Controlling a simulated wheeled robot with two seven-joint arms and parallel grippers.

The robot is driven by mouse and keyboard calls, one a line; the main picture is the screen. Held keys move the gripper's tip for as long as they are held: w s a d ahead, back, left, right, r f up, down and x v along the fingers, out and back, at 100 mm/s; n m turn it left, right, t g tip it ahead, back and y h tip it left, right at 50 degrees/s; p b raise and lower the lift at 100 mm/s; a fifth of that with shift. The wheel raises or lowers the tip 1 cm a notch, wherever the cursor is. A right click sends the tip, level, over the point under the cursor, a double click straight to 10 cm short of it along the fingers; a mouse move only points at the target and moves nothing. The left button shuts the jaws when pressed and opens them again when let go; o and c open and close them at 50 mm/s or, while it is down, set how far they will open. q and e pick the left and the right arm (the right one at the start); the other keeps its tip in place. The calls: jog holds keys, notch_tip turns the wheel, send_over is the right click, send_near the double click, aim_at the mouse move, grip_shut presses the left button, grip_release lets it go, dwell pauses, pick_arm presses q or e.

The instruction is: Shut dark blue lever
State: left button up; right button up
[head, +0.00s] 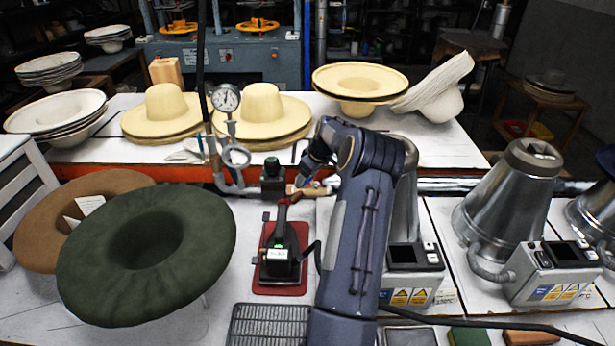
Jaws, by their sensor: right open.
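A dark valve body (272,178) with a green top sits on the pipework behind the work table's middle. I cannot make out a dark blue lever for certain; my right gripper and forearm cover the space just right of the valve. My right arm rises from the bottom middle and bends over at the top. My right gripper (306,178) points down and left, open, close to the right of the valve and near a tan handle-like piece (310,191). Whether it touches anything cannot be told. My left gripper is not in view.
A pressure gauge (226,98) and bent grey pipe stand left of the valve. A black device (281,254) sits on a red mat (280,289) in front. A green hat (95,262) lies left. A metal cone machine (503,208) stands right.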

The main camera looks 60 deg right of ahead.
jog(key=o, duration=1.1)
jog(key=shift+s+a+r+b, duration=0.8)
jog(key=shift+s+a+r, duration=0.4)
jog(key=shift+a+r, duration=0.9)
jog(key=shift+s+a+r+b, duration=0.8)
jog(key=shift+s+a+r, duration=0.45)
jog(key=shift+a+r, duration=0.85)
jog(key=shift+s+a+r+b, duration=0.8)
jog(key=shift+s+a+r, duration=0.4)
jog(key=shift+a+r, duration=0.9)
jog(key=shift+d+r, duration=0.2)
jog(key=shift+d, duration=0.1)
jog(key=shift+c, duration=0.3)
